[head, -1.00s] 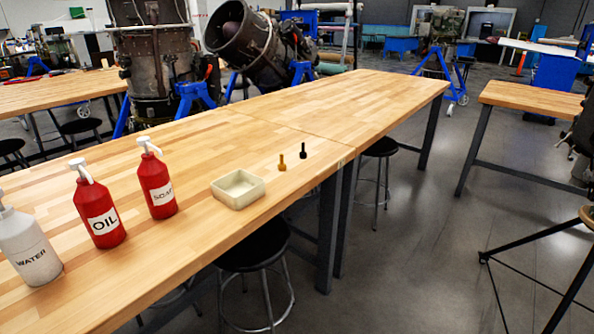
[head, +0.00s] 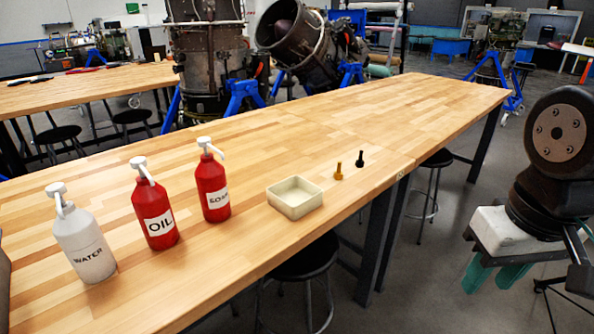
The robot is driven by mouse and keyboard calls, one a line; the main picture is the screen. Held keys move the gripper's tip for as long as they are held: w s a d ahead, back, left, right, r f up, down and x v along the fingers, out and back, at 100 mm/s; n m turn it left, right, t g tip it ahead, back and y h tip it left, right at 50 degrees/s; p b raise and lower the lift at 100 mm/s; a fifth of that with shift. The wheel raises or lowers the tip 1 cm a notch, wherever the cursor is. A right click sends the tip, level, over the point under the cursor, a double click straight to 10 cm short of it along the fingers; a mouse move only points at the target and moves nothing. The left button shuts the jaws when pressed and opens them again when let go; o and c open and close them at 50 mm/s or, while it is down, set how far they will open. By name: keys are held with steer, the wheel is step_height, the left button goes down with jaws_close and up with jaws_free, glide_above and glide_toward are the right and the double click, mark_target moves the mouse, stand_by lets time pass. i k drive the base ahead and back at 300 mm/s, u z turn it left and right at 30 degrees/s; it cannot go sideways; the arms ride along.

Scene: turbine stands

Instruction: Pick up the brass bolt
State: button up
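The brass bolt (head: 338,173) stands upright, head down, on the wooden workbench (head: 400,110), close to its front edge. My gripper (head: 490,284) is at the right of the head view, in front of the bench and well apart from the bolt. Its two teal fingers point down with a gap between them, and nothing shows between them. A black bolt (head: 360,159) stands just to the right of and behind the brass one.
A cream tray (head: 295,206) sits left of the bolts. Red soap (head: 214,196) and oil (head: 156,216) bottles and a white water bottle (head: 83,245) stand further left. Stools (head: 305,262) are under the bench edge. The bench top behind the bolts is clear.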

mark_target(338, 176)
steer(key=u, duration=0.05)
steer(key=i, duration=1.15)
steer(key=z, duration=0.45)
